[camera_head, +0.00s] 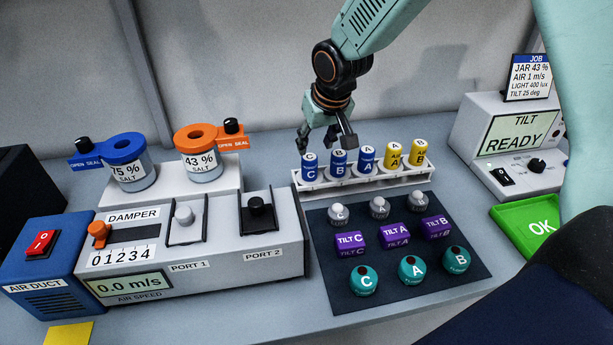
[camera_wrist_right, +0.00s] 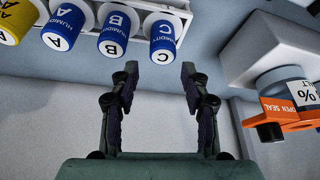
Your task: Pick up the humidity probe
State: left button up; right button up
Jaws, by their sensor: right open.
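Three blue humidity probes with white lettered caps stand in a white rack (camera_head: 375,180): C (camera_head: 309,170), B (camera_head: 338,165) and A (camera_head: 366,160). My right gripper (camera_head: 327,146) is open and empty, just above and behind C and B. In the right wrist view its spread fingers (camera_wrist_right: 160,74) point toward the rack, with probe C (camera_wrist_right: 162,42) just past the tips and roughly between them. Probe B (camera_wrist_right: 113,38) and probe A (camera_wrist_right: 62,28) stand to its left there, clear of the fingers. My left gripper is out of view.
Two yellow probes (camera_head: 391,154) share the rack. A dark mat (camera_head: 335,275) in front holds several sensors. Salt jars with blue (camera_head: 123,146) and orange (camera_head: 203,138) lids stand left, behind the air duct unit (camera_head: 225,255). A tilt box (camera_head: 470,130) and green OK tray (camera_head: 510,222) are right.

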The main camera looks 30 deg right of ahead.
aim_at(309, 158)
jog(key=x, duration=0.2)
jog(key=shift+w+f, duration=0.1)
jog(key=shift+f, duration=0.25)
jog(key=shift+a+f, duration=0.2)
jog(key=shift+a, duration=0.1)
jog(key=x, duration=0.5)
jog(key=shift+w+d+r, duration=0.1)
jog(key=shift+d, duration=0.25)
jog(key=shift+a+r, duration=0.15)
jog(key=shift+a, duration=0.15)
jog(key=shift+s+a+r, duration=0.1)
jog(key=shift+s, duration=0.1)
jog(key=shift+c, duration=0.6)
jog(key=shift+s, duration=0.1)
jog(key=shift+c, duration=0.6)
jog(key=shift+d, duration=0.25)
jog(key=c, duration=0.5)
jog(key=shift+a, duration=0.15)
grip_shut()
